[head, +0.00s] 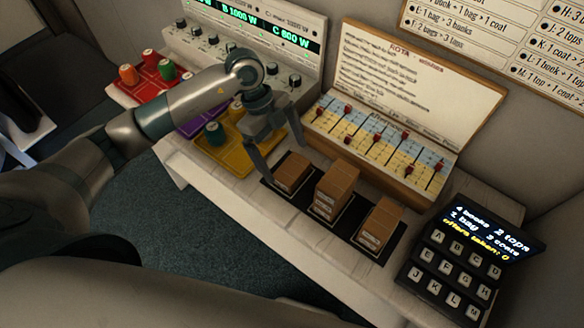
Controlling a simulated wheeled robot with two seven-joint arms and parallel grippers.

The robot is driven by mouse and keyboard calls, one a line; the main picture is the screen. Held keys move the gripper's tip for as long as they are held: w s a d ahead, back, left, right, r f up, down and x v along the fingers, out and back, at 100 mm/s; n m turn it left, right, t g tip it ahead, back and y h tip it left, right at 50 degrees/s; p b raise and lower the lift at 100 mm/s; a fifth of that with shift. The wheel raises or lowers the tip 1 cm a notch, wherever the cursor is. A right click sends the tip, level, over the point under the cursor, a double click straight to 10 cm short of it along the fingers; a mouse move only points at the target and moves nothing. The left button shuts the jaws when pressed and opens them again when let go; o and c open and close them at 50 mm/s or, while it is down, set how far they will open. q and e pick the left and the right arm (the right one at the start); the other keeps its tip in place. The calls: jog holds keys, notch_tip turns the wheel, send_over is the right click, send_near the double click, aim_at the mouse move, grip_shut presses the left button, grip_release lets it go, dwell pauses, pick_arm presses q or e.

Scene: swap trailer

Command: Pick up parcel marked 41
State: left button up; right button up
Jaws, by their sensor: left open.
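Three brown cardboard parcels stand on a dark mat (273,186) on the bench: a left parcel (292,173), a taller middle one (335,190) and a right one (381,224). They carry small pale labels, but the markings are too small to read, so I cannot tell which is 41. My left gripper (284,164) is open, with its fingers pointing down over the left parcel's far left side. My right gripper is not in view.
A slider board (375,138) with a written lid stands behind the parcels. A lit keypad (462,265) is at the right. Red (140,84) and yellow (222,152) trays with spools are at the left, before a knobbed panel (245,30). Bare bench lies in front of the mat.

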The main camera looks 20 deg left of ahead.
aim_at(291, 168)
pick_arm(q)
jog(key=shift+d+f, duration=0.25)
jog(key=shift+f, duration=0.45)
jog(key=shift+d+f+p, duration=0.1)
jog(key=shift+f+p, duration=0.15)
jog(key=shift+p, duration=0.2)
jog(key=x, duration=0.1)
jog(key=p+x, duration=0.2)
jog(key=x, duration=0.1)
jog(key=shift+w, duration=0.35)
jog(key=shift+f, duration=0.4)
jog(key=shift+c, duration=0.3)
jog(key=c, duration=1.1)
jog(key=shift+r, duration=0.1)
jog(key=shift+c, duration=0.2)
